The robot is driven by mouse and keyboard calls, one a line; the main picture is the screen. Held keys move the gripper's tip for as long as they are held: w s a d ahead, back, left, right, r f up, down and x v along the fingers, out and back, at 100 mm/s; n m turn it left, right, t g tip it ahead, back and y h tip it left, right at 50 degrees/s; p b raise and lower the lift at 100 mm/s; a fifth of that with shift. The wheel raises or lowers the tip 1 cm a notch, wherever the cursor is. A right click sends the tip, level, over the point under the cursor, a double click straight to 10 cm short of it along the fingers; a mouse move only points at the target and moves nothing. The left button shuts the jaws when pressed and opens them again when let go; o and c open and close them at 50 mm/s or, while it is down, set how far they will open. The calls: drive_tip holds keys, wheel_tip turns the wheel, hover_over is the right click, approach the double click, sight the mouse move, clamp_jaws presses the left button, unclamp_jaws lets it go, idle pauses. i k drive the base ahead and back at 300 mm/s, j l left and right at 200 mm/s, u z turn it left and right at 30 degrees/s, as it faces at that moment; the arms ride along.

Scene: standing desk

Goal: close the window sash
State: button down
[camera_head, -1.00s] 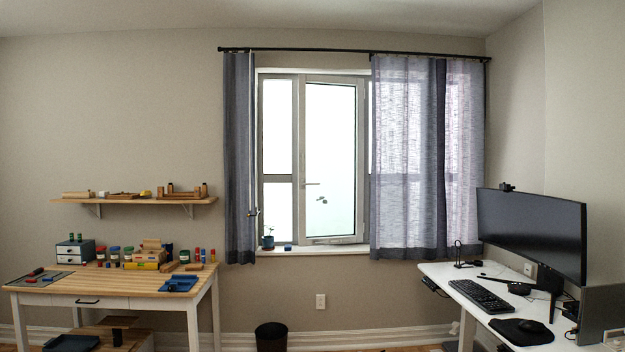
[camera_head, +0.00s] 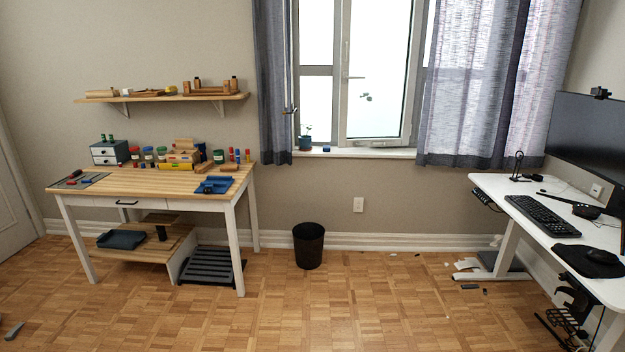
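The window sash (camera_head: 377,72) is in the upper middle of the head view. It is a light-framed glass panel with a handle (camera_head: 349,76) on its left side. It appears to stand open, swung inward from the window frame (camera_head: 316,70), though the angle is hard to judge. Its top is cut off by the picture edge. The windowsill (camera_head: 358,153) lies below it, with a small plant pot (camera_head: 305,143) and a small blue object (camera_head: 326,149) at the left end. My gripper is not in view.
Curtains hang left (camera_head: 273,85) and right (camera_head: 480,85) of the sash. A wooden workbench (camera_head: 130,183) stands left and a white desk (camera_head: 520,208) right. A black bin (camera_head: 308,246) stands below the window. The parquet floor (camera_head: 370,300) in the middle is clear; scraps lie near the desk.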

sight(417, 9)
drive_tip(key=i, duration=3.85)
drive_tip(key=i+j+z, duration=0.15)
drive_tip(key=i, duration=1)
